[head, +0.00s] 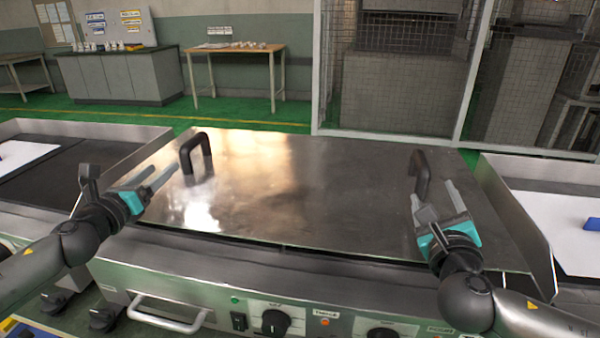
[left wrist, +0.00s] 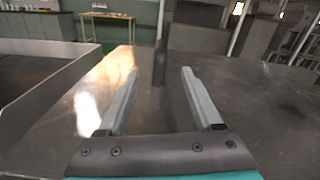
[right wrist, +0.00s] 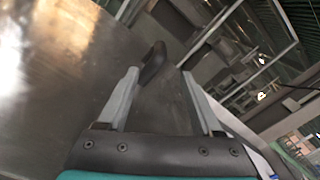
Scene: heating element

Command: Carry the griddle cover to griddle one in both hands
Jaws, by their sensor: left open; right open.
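The griddle cover (head: 290,185) is a flat shiny metal sheet lying on the middle griddle in the head view. It has a black handle near its left side (head: 195,152) and another near its right side (head: 420,174). My left gripper (head: 162,176) is open in front of and left of the left handle, which shows ahead of its fingers in the left wrist view (left wrist: 159,62). My right gripper (head: 436,196) is open close to the right handle. In the right wrist view, that handle (right wrist: 153,62) shows between and beyond the fingertips. I cannot tell whether they touch.
The middle griddle's front panel (head: 250,290) has knobs and a bar handle. Another griddle stands at the left (head: 70,165), with a white sheet on it. One at the right holds a white sheet (head: 560,225) and a blue object (head: 591,224). Metal side walls separate them.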

